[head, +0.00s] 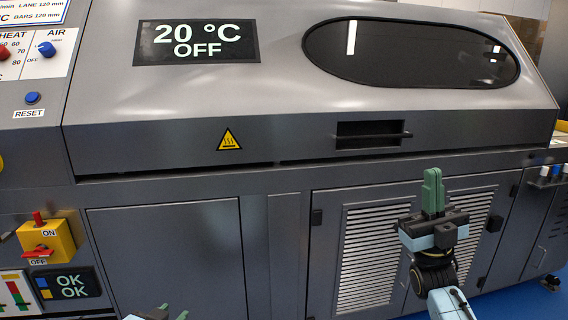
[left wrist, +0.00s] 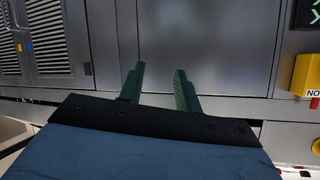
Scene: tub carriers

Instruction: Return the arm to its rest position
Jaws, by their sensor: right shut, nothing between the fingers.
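My right gripper (head: 433,190) shows at the right of the head view, with its green fingers pointing up and pressed together. It holds nothing and stands in front of the louvred lower doors of the grey machine. My left gripper (head: 174,312) barely shows at the bottom edge of the head view. In the left wrist view its two green fingers (left wrist: 159,88) stand apart with nothing between them, facing a plain grey door panel. Most of the left arm is hidden below the head view.
The grey machine (head: 250,187) fills the view. Its display (head: 197,42) reads 20 °C OFF. A hood handle (head: 372,137) juts out above the louvred doors (head: 372,250). A yellow ON/OFF switch box (head: 62,238) is at the left. Blue floor (head: 510,303) is open at lower right.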

